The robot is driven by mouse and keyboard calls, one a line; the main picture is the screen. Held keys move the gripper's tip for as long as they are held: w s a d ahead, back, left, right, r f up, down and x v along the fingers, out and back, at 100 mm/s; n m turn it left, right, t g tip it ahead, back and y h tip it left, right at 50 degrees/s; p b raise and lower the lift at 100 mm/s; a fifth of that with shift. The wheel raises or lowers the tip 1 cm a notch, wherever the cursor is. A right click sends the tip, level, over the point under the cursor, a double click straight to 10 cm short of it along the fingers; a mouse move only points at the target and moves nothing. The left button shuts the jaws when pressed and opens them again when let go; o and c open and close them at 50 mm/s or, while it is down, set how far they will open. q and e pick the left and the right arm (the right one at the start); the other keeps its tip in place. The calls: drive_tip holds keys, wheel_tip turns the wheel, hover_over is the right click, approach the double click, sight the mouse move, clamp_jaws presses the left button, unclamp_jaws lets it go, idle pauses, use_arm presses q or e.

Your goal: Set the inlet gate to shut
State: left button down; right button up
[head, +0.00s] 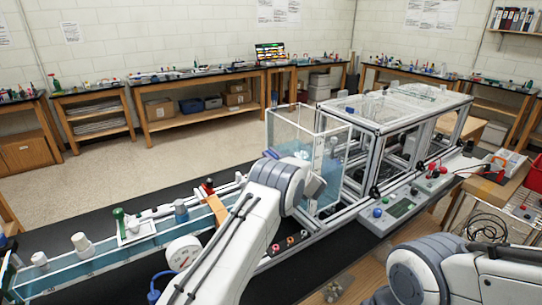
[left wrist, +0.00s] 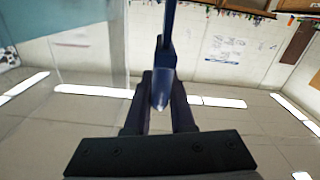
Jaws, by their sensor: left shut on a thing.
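In the left wrist view my left gripper (left wrist: 160,100) is shut on a narrow dark blue part (left wrist: 168,45), which runs up between the two fingers to the top edge. It looks like a handle or lever, but I cannot tell how it joins the inlet gate or how the gate is set. In the head view my left wrist stands in front of the clear inlet tank (head: 286,126) and hides the fingertips and the held part. The tank holds bluish water. My right arm shows at the lower right, with its gripper out of view.
A long water channel (head: 105,262) with white and green fittings runs to the left. The aluminium frame (head: 372,128) extends right of the tank. A control panel (head: 400,209) with coloured knobs stands in front of it. The floor behind (head: 200,150) is clear.

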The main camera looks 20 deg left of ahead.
use_arm(q)
wheel_tip(320, 180, down, 6)
drive_tip(key=b, duration=0.5)
drive_tip(key=shift+d+r, duration=0.15)
drive_tip(key=shift+r, duration=0.1)
drive_tip(key=c, duration=0.8)
unclamp_jaws()
drive_tip(key=shift+r, duration=0.1)
